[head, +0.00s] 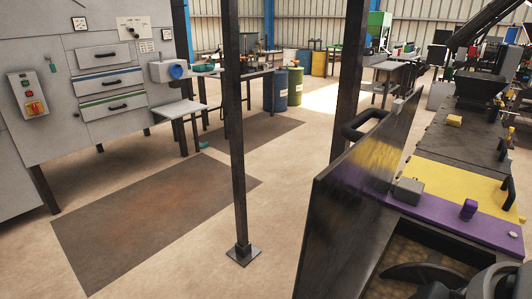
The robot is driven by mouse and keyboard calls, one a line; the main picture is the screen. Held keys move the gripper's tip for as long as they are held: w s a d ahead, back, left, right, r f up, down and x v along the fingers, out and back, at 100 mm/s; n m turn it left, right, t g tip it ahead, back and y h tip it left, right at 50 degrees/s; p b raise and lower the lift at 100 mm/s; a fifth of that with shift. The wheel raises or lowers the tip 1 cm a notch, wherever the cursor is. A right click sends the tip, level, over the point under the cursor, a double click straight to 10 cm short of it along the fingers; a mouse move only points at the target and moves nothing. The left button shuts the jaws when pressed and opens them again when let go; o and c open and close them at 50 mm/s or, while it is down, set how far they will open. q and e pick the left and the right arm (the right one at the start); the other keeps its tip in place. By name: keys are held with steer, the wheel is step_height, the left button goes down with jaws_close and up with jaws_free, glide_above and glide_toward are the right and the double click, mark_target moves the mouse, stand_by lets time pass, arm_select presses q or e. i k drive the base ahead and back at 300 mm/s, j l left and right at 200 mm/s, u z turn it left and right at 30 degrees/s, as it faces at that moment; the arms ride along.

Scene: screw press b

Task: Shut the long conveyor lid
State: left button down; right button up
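The long conveyor lid (350,215) appears to be the tall dark panel standing raised along the left side of the machine at the right. A black bar handle (366,122) is fixed at its upper edge. Beside the panel, the machine's opening (400,250) is uncovered, and dark curved parts (425,275) show inside it. The lid's lower end is cut off by the bottom of the picture. Neither of my grippers can be made out in the head view.
The machine top has a purple band (440,218), a yellow plate (455,182) and a dark cover (455,140) behind. A dark post (236,150) stands left of the lid; another rises behind it. A grey cabinet (75,90) stands far left.

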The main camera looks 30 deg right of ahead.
mark_target(347, 197)
steer(key=i+j+z, duration=0.1)
steer(key=z, duration=0.35)
steer(key=i+j+z, duration=0.1)
steer(key=z, duration=0.4)
steer(key=j+z, duration=0.2)
steer(key=z, duration=0.25)
steer(key=j+z, duration=0.2)
steer(key=z, duration=0.25)
steer(key=j+z, duration=0.2)
steer(key=z, duration=0.3)
